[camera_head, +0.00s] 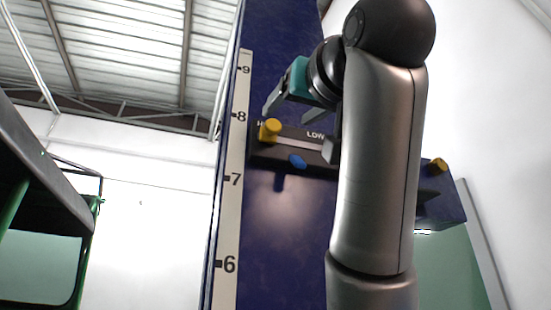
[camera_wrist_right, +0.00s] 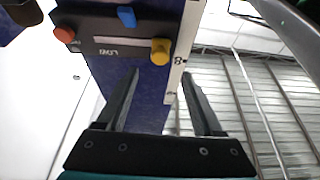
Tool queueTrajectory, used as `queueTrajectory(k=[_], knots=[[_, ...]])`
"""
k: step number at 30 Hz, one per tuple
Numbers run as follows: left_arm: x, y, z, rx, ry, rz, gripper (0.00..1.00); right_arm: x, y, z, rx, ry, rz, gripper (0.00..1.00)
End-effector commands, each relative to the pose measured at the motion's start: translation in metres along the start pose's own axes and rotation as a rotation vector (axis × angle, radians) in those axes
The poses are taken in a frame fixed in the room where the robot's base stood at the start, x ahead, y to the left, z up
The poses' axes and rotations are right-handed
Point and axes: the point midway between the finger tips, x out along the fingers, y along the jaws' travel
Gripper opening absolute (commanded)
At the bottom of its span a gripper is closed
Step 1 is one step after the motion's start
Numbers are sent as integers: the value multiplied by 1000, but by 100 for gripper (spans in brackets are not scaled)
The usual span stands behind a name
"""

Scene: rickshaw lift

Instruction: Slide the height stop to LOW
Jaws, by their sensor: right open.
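A black plate (camera_head: 262,151) on the blue column (camera_head: 290,215) has a pale slot and the word LOW toward its right. A yellow knob (camera_head: 270,130) is at the slot's left end, beside a partly covered label starting with H. My right gripper (camera_head: 299,136) is open in front of the plate, one finger up and left, the other near LOW. In the right wrist view, the yellow knob (camera_wrist_right: 160,52) lies just beyond and between the open fingertips (camera_wrist_right: 160,74), with no visible contact. LOW appears upside down there. My left gripper is not in view.
A blue knob (camera_head: 297,161) sits at the plate's lower edge. An orange-red knob (camera_wrist_right: 64,34) is at the plate's other end in the wrist view. A numbered scale (camera_head: 233,180) runs along the column. A dark frame (camera_head: 42,180) with green poles stands left.

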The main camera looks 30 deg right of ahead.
Motion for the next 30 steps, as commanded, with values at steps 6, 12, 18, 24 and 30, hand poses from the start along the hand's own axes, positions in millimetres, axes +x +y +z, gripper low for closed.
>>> queueTrajectory(k=[6,12,18,24,30], knots=[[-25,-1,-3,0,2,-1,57,48,0,-2,-1,-5,1,69],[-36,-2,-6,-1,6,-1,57,72,0,-1,-1,-3,0,69],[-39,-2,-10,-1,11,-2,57,81,0,0,-1,-1,0,69],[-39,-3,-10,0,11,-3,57,81,0,1,-1,-1,0,69],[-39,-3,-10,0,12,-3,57,81,0,1,-1,0,-1,51]])
